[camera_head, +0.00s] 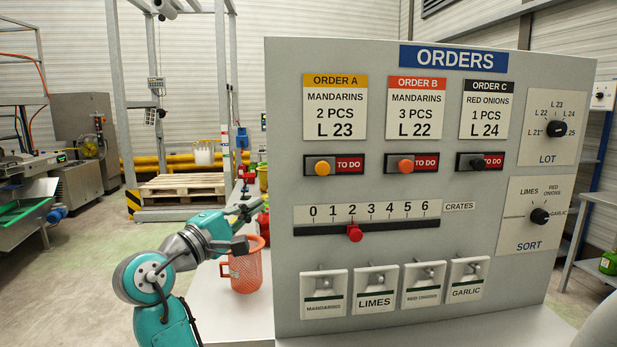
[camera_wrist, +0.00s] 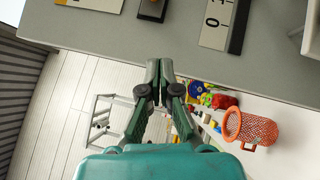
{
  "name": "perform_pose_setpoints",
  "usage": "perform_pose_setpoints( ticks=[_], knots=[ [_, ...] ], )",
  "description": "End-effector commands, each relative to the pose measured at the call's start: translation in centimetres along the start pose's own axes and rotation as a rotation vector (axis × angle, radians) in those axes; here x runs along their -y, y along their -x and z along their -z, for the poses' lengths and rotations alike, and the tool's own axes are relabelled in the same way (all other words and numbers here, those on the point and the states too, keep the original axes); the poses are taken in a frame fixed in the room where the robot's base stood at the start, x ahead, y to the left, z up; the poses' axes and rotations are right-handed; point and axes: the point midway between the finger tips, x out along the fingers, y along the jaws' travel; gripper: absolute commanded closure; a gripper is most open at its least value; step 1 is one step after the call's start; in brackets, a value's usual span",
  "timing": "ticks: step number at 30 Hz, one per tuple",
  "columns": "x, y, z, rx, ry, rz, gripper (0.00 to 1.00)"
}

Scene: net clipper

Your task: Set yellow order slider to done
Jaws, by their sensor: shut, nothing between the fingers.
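The yellow order slider (camera_head: 322,168) is a round yellow-orange knob at the left end of its dark track under the ORDER A card (camera_head: 335,107). A red TO DO label (camera_head: 350,164) shows to its right. My gripper (camera_head: 252,208) is left of the board, lower than the slider and apart from it. In the wrist view my gripper (camera_wrist: 159,66) is shut and empty, its fingertips near the board's edge. The end of a dark slider plate (camera_wrist: 152,10) shows at the top there; the yellow knob itself is not clearly seen.
The grey ORDERS board (camera_head: 290,270) also carries an orange slider (camera_head: 405,166), a black slider (camera_head: 477,164), a red crates slider (camera_head: 354,233), several switches and two dials. An orange mesh basket (camera_head: 246,270) stands below my gripper, left of the board.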

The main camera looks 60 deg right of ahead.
Motion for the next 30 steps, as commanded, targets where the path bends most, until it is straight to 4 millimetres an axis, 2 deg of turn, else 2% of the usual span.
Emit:
perform_pose_setpoints(
  ticks=[5,17,23,30],
  knots=[
    [-1.2,-0.3,-0.9,0.037,0.002,0.016,1.0],
    [-1.2,-0.7,-0.9,0.037,0.002,0.017,1.0],
    [-1.1,-3.1,-1.0,0.039,0.002,0.017,1.0],
    [-1.1,-7.6,-1.2,0.039,0.001,0.016,1.0]
  ],
)
